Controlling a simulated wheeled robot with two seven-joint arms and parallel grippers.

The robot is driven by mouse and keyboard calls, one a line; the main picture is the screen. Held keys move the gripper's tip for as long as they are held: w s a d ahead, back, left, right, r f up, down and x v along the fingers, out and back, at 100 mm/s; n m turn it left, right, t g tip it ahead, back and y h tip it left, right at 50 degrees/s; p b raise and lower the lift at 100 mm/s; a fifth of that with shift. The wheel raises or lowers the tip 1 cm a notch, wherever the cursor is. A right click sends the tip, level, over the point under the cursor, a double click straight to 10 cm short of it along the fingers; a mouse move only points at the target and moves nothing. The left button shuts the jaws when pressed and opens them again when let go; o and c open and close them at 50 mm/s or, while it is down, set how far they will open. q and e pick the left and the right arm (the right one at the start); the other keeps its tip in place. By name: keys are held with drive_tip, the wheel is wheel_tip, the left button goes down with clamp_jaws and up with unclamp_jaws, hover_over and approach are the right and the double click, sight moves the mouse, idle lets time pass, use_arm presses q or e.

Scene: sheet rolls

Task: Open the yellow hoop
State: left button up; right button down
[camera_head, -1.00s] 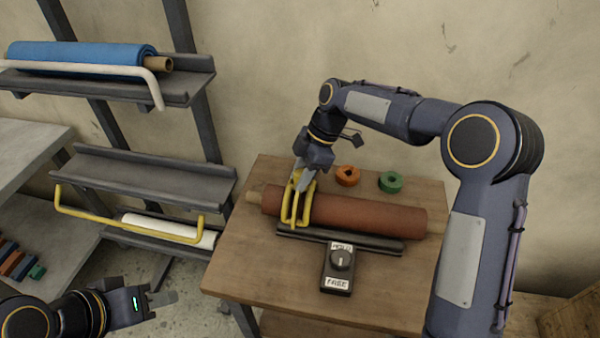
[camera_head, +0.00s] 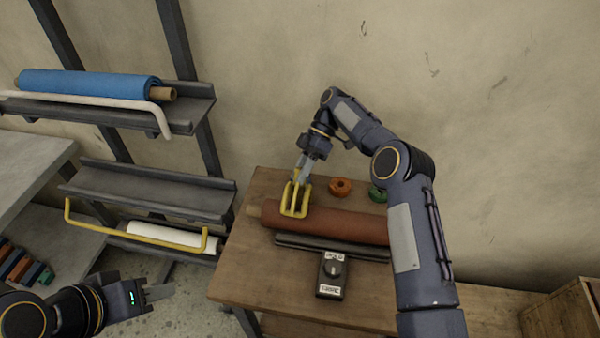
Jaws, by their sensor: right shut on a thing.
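The yellow hoop (camera_head: 140,234) is a bent bar at the front of the lower rack shelf, on the left. It runs across in front of a white roll (camera_head: 168,234). My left gripper (camera_head: 160,291) is below the hoop, at the lower left, apart from it. Whether its fingers are apart is unclear. My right gripper (camera_head: 301,172) is shut on a yellow frame-like clamp (camera_head: 297,198). The clamp sits at the left part of a red-brown roll (camera_head: 340,223) on the wooden table.
The upper shelf holds a blue roll (camera_head: 90,84) behind a white hoop (camera_head: 80,97). On the wooden table (camera_head: 235,277) are an orange ring (camera_head: 340,187), a green ring (camera_head: 378,194), a black bar (camera_head: 330,246) and a knob box (camera_head: 332,275). A wooden crate (camera_head: 560,320) stands at lower right.

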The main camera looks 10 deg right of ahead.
idle(0.6)
use_arm(q)
drive_tip(key=shift+w+d, duration=0.1)
drive_tip(key=shift+w, duration=0.15)
drive_tip(key=c, duration=0.4)
drive_tip(key=w+d+f+n, duration=0.1)
drive_tip(key=w+d, duration=0.1)
drive_tip(key=w, duration=0.1)
drive_tip(key=w+d+f+n+t, duration=0.1)
drive_tip(key=w+n, duration=0.1)
drive_tip(key=w, duration=0.1)
drive_tip(key=w+d+f+n, duration=0.1)
drive_tip(key=w+d+n, duration=0.1)
drive_tip(key=w, duration=0.1)
drive_tip(key=shift+w+d+f+t+h, duration=0.1)
drive_tip(key=shift+w+d+t+h, duration=0.05)
drive_tip(key=shift+d+t+h, duration=0.15)
clamp_jaws()
drive_tip(key=w+d+f+n+t+h, duration=0.1)
drive_tip(key=w+d+f+n+t, duration=0.1)
drive_tip(key=w+d+f+n, duration=0.4)
drive_tip(key=s+d+f+n+t+y, duration=0.1)
drive_tip(key=s+d+f+n+t, duration=0.4)
drive_tip(key=n, duration=1.5)
drive_tip(key=w+d+f+g, duration=0.1)
drive_tip(key=w+d+f, duration=0.1)
drive_tip(key=w+d, duration=0.5)
drive_tip(key=shift+w+f+g, duration=0.2)
drive_tip(key=shift+w+g, duration=0.1)
drive_tip(key=shift+w, duration=1.7)
